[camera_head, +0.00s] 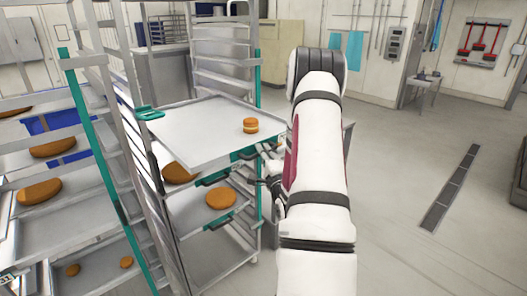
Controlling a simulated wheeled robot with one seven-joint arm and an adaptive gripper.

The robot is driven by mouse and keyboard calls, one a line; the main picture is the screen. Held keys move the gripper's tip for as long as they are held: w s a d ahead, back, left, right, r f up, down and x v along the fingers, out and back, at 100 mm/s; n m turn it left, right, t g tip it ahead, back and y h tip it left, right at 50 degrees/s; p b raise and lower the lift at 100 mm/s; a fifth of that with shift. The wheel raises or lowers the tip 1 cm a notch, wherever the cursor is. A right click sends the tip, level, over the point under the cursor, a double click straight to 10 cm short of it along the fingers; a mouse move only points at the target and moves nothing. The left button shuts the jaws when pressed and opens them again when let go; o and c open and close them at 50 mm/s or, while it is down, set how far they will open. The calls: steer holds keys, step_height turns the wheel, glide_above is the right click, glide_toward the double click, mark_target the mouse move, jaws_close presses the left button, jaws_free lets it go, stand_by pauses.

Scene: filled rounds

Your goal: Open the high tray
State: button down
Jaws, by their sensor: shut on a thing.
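The high tray (195,130) is a flat grey metal sheet at the top of the wheeled rack, left of my arm. A small stacked orange and yellow round (250,126) sits on it near its right side. A dark handle (244,154) shows under its front right edge. My gripper (264,156) is at that front right corner, shut at the handle. My white arm hides part of the gripper, so the exact contact is hard to see.
A lower tray (190,212) with large orange rounds (221,198) lies beneath. Another rack (65,235) with filled trays stands at the left, close by. The floor (405,150) to the right is clear, with a drain grate (450,188).

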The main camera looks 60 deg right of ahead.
steer(key=c, duration=1.6)
jaws_free()
steer(key=v, duration=1.2)
